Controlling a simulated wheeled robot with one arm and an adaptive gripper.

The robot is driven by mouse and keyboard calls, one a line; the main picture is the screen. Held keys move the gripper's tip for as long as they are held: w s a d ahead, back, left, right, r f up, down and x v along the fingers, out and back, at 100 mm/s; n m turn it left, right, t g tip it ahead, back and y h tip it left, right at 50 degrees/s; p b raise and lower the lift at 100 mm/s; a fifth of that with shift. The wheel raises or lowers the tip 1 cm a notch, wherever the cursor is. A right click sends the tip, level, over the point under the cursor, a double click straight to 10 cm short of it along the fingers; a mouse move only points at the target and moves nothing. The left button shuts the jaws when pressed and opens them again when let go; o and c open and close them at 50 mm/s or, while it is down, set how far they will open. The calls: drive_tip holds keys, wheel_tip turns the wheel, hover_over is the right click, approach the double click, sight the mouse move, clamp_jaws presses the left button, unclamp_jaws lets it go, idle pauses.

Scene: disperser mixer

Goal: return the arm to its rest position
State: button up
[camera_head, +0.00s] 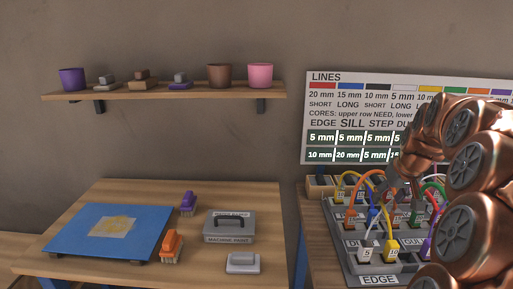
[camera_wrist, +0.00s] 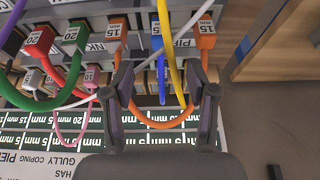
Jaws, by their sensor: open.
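My copper-coloured arm (camera_head: 465,160) fills the right side of the head view, bent above the cable panel (camera_head: 352,250). My gripper (camera_wrist: 163,82) is open in the wrist view, its two dark fingers apart. Between and behind the fingers an orange cable (camera_wrist: 160,126) loops, with yellow and blue cables beside it. I cannot tell whether a finger touches a cable. In the head view the gripper is small, dark and partly lost among the cables.
Coloured numbered plugs (camera_wrist: 75,33) and looping cables crowd around the gripper. A sign board (camera_head: 350,90) stands behind the panel. At left, a table (camera_head: 100,190) holds a blue board (camera_head: 70,230), brushes and a grey box (camera_head: 229,228). A wall shelf (camera_head: 180,95) holds pots.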

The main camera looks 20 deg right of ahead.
drive_tip(key=s+a+n+g+y+p, duration=0.1)
drive_tip(key=s+a, duration=0.2)
drive_tip(key=a, duration=0.8)
drive_tip(key=s+a+n+g+y+p, duration=0.1)
drive_tip(key=s+a+n+p, duration=0.1)
drive_tip(key=a, duration=1)
drive_tip(key=s+a+f+g+p, duration=0.1)
drive_tip(key=s+a+f+g, duration=0.1)
drive_tip(key=s+a, duration=0.4)
drive_tip(key=s+a+f+n+g+p, duration=0.1)
drive_tip(key=s+a, duration=0.5)
drive_tip(key=s, duration=0.8)
drive_tip(key=shift+s+a+f+g+p, duration=0.25)
drive_tip(key=shift+a+f+g+p, duration=0.1)
drive_tip(key=shift+f+g, duration=0.15)
